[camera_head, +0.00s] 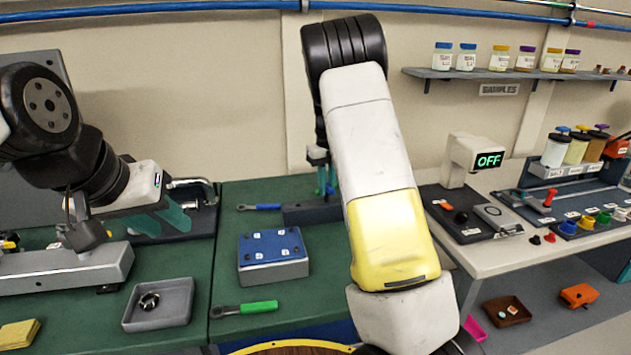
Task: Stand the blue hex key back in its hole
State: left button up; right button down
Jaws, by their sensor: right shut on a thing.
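My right gripper (326,188) points down over a dark block (300,213) at the back of the green bench, just left of my large white and yellow arm link. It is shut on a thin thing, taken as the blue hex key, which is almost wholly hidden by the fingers. I cannot tell whether the key touches the block, and the block's hole does not show. My arm covers the block's right side. My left gripper (172,216) is at the left, over the bench near a dark-based fixture; its finger gap is not clear.
A blue-handled tool (262,207) lies left of the block. A grey box with a blue top plate (272,244) stands in front, and a green-handled tool (258,307) lies nearer. A grey tray (160,318) holds a dark ring. A lit "OFF" device (488,159) stands right.

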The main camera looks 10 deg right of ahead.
jog(key=c, duration=1.3)
grip_release()
